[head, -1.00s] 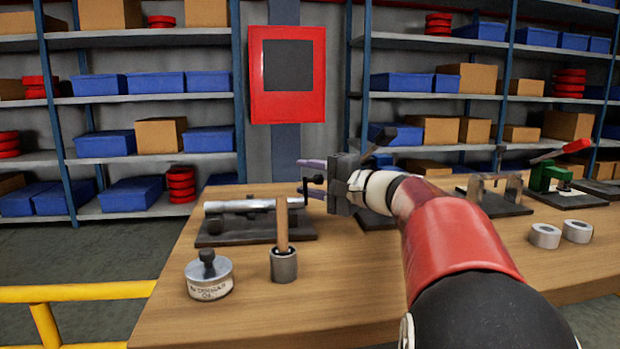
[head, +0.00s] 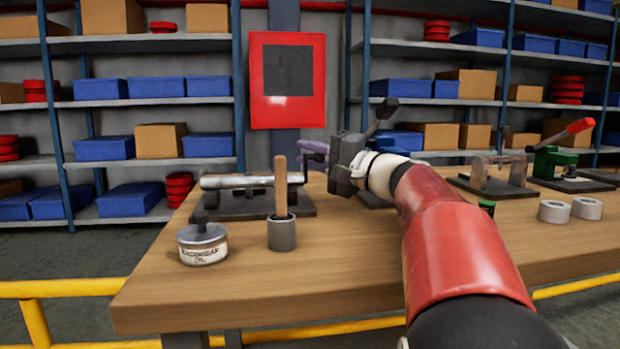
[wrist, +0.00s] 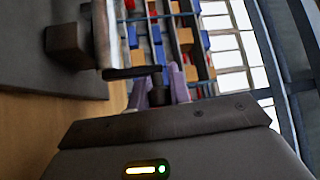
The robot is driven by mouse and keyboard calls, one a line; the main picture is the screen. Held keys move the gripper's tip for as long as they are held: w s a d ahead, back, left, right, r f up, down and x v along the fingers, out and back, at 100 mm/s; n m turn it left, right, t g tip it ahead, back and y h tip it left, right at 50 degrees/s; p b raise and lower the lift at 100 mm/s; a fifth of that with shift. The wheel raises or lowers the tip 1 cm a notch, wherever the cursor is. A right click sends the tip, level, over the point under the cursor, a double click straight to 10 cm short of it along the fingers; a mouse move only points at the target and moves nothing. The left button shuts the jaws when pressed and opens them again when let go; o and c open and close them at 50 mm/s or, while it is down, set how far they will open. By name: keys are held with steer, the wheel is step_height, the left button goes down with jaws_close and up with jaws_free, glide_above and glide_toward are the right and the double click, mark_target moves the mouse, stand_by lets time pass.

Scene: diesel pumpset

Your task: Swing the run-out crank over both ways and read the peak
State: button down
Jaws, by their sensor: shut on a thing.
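The run-out stand is a dark base plate (head: 300,207) on the bench, with a bright silver shaft (head: 232,182) lying across it on dark supports. The crank (wrist: 130,72) is a dark arm at the shaft's end in the wrist view. My gripper (head: 312,152) has purple fingers and is beside the shaft's right end. In the wrist view the fingers (wrist: 160,95) are shut on the crank's dark handle (wrist: 160,82). The crank is hard to make out in the head view. No gauge dial or reading can be made out.
A grey cup (head: 282,234) holding an upright wooden handle and a labelled oil tin (head: 203,243) stand in front of the stand. Two grey rings (head: 570,210) and a green press (head: 548,160) are to the right. A yellow rail (head: 60,288) runs in front.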

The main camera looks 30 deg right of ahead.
steer(key=shift+s+f+n+b, duration=0.15)
steer(key=shift+n+b, duration=0.15)
steer(key=shift+b, duration=0.25)
steer(key=c, duration=1.3)
jaws_free()
steer(key=shift+r, duration=0.2)
